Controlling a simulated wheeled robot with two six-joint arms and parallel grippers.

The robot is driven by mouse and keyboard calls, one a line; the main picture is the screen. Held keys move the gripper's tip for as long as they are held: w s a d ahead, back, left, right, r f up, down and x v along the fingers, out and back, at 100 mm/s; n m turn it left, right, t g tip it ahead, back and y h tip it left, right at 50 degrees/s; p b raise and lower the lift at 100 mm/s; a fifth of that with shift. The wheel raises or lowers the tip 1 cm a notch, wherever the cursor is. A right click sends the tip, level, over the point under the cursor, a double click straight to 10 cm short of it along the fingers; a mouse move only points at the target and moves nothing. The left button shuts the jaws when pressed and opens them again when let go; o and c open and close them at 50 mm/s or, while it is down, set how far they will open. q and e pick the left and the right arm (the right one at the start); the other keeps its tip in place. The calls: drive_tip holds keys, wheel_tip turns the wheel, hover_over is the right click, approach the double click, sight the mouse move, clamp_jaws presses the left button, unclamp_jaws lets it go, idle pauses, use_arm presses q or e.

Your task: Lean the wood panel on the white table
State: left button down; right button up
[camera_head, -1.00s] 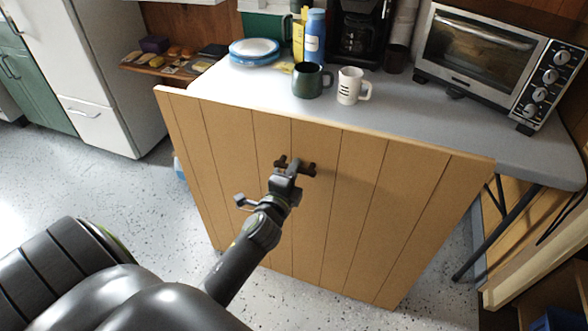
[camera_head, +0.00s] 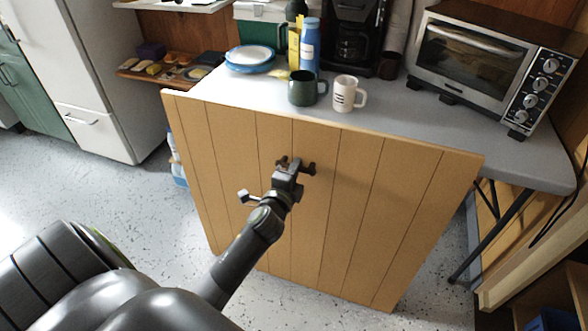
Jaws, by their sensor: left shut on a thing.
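The wood panel (camera_head: 350,230) is a large light-brown board with vertical grooves, standing near upright in front of the white table (camera_head: 425,118). Its top edge crosses in front of the table's front edge; whether they touch I cannot tell. My left gripper (camera_head: 295,167) is shut on a dark handle at the upper middle of the panel's face. The panel's lower edge is close to the speckled floor; contact there is unclear. My right gripper is not in view.
On the table stand a green mug (camera_head: 303,88), a white mug (camera_head: 347,94), stacked plates (camera_head: 250,58), a blue bottle (camera_head: 310,46), a coffee maker (camera_head: 355,38) and a toaster oven (camera_head: 485,68). A white fridge (camera_head: 95,80) is at left. Floor at left is clear.

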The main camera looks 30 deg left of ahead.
sight(301, 155)
use_arm(q)
drive_tip(key=shift+w+r, duration=0.25)
drive_tip(key=shift+r, duration=0.05)
drive_tip(key=shift+p+x, duration=0.9)
drive_tip(key=shift+x, duration=0.6)
drive_tip(key=shift+w, duration=0.15)
drive_tip(key=shift+w+a+g+p, duration=0.1)
drive_tip(key=shift+w+g+p, duration=0.2)
drive_tip(key=shift+w+p, duration=0.15)
drive_tip(key=shift+p+x, duration=0.35)
drive_tip(key=shift+x, duration=0.6)
drive_tip(key=shift+w, duration=0.15)
drive_tip(key=shift+w+a+f+g+p, duration=0.15)
drive_tip(key=shift+w+p, duration=0.1)
drive_tip(key=shift+w, duration=0.2)
drive_tip(key=shift+w+a+r+g+p, duration=0.1)
drive_tip(key=shift+w+g+p, duration=0.1)
drive_tip(key=shift+w, duration=0.3)
drive_tip(key=shift+w+a+f+g+p, duration=0.15)
drive_tip(key=shift+w+p, duration=0.1)
drive_tip(key=shift+w, duration=0.2)
drive_tip(key=shift+r, duration=0.1)
